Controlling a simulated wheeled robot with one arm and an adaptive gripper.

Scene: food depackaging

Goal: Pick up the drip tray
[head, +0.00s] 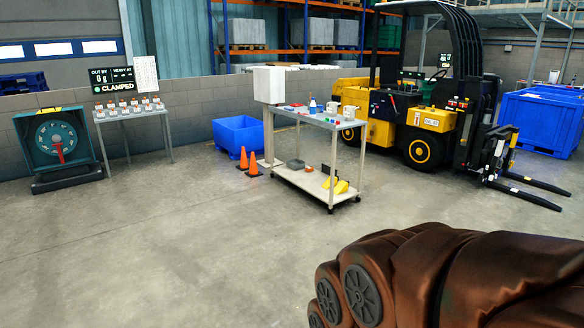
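I cannot make out for certain which thing is the drip tray. A small grey tray-like piece (296,164) lies on the lower shelf of a two-level cart (294,178) in the middle of the head view. Next to it on that shelf is another small grey piece (308,169), and yellow pieces (341,186) lie at the right end. The cart's top holds several small red, blue and white items, too small to tell apart. My gripper is not in view.
Two orange cones (253,163) and a blue bin (238,134) stand left of the cart. A yellow forklift (424,120) stands close on its right, forks toward the right. A small table (134,117) and a dial machine (60,142) are far left. The front floor is clear.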

